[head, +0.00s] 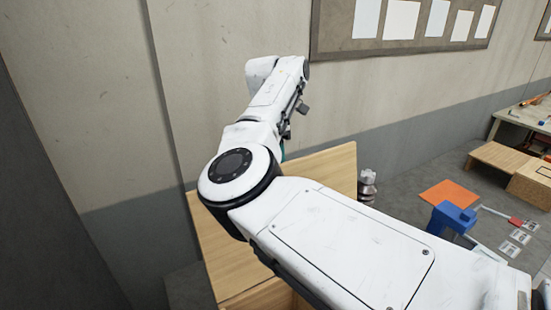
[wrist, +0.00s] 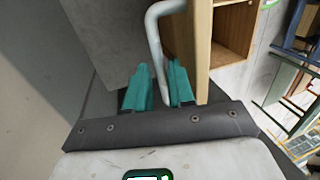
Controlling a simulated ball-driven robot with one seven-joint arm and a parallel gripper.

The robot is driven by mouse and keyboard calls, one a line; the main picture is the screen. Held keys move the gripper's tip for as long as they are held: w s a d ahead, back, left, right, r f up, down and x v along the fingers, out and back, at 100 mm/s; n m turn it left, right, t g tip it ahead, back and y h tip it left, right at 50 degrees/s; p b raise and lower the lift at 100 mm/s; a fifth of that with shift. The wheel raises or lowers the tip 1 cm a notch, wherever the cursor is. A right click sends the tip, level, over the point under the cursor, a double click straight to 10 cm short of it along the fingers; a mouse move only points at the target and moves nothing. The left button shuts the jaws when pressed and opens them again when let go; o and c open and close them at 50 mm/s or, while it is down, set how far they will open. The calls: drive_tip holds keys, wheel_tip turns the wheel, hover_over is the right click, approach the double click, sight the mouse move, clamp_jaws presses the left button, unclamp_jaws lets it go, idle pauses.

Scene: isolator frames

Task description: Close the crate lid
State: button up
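My gripper (wrist: 159,85) has two teal fingers, one on each side of a bent grey metal handle (wrist: 154,38) in the wrist view. The fingers stand close together and look shut on the bar. The handle is beside a wooden panel (wrist: 203,48), seen nearly edge-on, which appears to be the crate lid. In the head view, pale wooden panels of the crate (head: 218,258) show under and behind my arm. One panel (head: 335,163) rises behind the arm and looks raised. My arm hides the handle, most of the gripper and where the panels join.
A concrete wall stands close behind and to the left. An orange mat (head: 449,194), a blue object (head: 452,217) and a wooden box (head: 533,183) lie to the right. A grey metal object (head: 368,184) stands by the crate. A wooden compartment (wrist: 235,28) shows in the wrist view.

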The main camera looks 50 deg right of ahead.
drive_tip(key=shift+c, duration=0.2)
clamp_jaws()
idle(0.4)
